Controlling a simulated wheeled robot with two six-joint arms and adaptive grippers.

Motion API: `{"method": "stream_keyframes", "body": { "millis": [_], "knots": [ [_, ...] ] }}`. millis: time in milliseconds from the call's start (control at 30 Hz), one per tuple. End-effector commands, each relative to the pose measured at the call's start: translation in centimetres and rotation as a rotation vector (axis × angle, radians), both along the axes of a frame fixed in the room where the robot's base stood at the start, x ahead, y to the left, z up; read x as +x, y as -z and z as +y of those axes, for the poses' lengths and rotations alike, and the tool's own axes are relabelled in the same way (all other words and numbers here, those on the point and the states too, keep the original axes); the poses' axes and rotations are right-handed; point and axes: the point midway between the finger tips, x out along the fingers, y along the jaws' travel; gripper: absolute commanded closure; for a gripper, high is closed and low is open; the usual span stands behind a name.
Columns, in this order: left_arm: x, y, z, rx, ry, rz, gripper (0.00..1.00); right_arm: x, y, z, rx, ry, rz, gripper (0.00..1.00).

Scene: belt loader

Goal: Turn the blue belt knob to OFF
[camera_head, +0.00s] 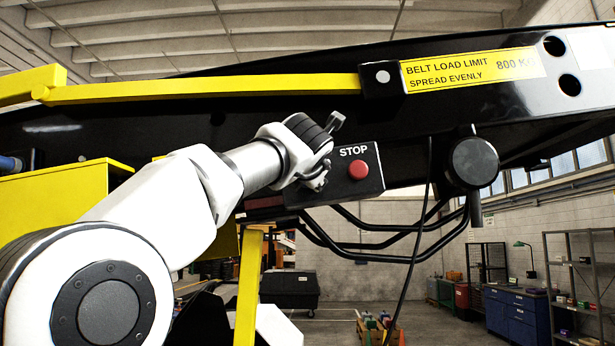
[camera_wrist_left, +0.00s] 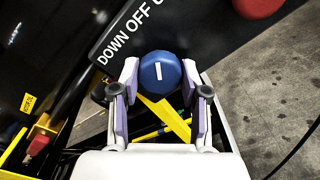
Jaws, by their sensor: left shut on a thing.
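The blue belt knob (camera_wrist_left: 161,72) sits between the two fingers of my left gripper (camera_wrist_left: 161,80) in the left wrist view. The fingers are closed on its two sides. A short white mark on the knob's face stands about upright in that view. A black panel (camera_wrist_left: 112,62) above the knob carries white lettering that reads "DOWN OFF" and a cut-off letter. In the head view my left gripper (camera_head: 322,152) is at the loader's side, left of the STOP box, and the knob is hidden there. My right gripper is not in view.
The red STOP button (camera_head: 358,170) is close to the right of my left gripper. A yellow rail (camera_head: 210,89) runs above my arm. Black cables (camera_head: 375,243) hang below the loader. A black round part with a handle (camera_head: 473,163) juts out at right.

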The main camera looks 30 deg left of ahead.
Motion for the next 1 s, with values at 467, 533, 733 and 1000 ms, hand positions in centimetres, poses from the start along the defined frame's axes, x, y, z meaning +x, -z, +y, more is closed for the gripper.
{"method": "stream_keyframes", "body": {
  "millis": [467, 533, 733, 1000],
  "knots": [
    [0.07, 0.22, 0.0, -0.331, -0.001, -0.197, 0.9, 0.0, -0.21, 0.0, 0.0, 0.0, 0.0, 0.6],
    [0.07, 0.23, 0.0, -0.376, -0.001, -0.224, 0.9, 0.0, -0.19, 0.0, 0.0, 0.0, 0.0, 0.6],
    [0.1, 0.26, 0.0, -0.482, -0.002, -0.29, 0.9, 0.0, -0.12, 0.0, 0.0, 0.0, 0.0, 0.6],
    [0.1, 0.26, -0.01, -0.553, -0.002, -0.334, 0.9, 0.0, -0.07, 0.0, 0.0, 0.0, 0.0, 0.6]
  ]
}}
